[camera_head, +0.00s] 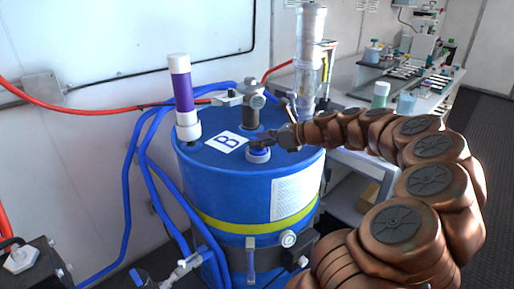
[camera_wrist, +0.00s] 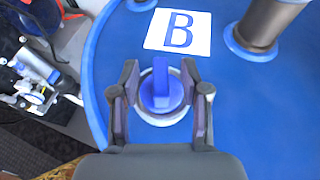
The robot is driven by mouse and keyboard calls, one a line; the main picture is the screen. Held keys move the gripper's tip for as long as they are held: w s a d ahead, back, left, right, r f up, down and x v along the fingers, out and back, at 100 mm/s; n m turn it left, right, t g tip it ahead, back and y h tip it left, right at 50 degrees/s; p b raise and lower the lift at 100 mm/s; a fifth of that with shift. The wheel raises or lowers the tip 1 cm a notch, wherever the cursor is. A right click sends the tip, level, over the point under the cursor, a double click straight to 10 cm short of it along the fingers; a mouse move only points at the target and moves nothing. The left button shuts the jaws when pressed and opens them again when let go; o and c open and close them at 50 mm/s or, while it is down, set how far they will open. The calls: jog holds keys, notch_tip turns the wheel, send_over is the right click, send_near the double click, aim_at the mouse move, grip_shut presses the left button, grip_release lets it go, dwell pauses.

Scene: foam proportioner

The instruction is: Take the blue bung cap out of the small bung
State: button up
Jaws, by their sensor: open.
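The blue bung cap (camera_wrist: 161,90) sits in the small bung (camera_wrist: 160,119), a pale ring on the drum top, with its raised blue grip upright. In the head view the small bung (camera_head: 258,155) shows on the front part of the blue drum (camera_head: 235,185), partly hidden by my gripper. My gripper (camera_wrist: 162,95) is open, with one finger on each side of the blue cap. Gaps show between the fingers and the cap's grip. In the head view my gripper (camera_head: 262,142) is just above the bung, its fingertips small and dark.
A white label with a B (camera_head: 227,142) lies beside the bung. A metal pipe fitting (camera_head: 248,105), a purple and white cylinder (camera_head: 182,95) and a clear column (camera_head: 309,65) stand on the drum. Blue hoses (camera_head: 127,185) run at left. A cluttered bench (camera_head: 400,90) stands behind right.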

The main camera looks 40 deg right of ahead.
jog(key=shift+x, duration=1.6)
jog(key=shift+c, duration=0.3)
grip_shut()
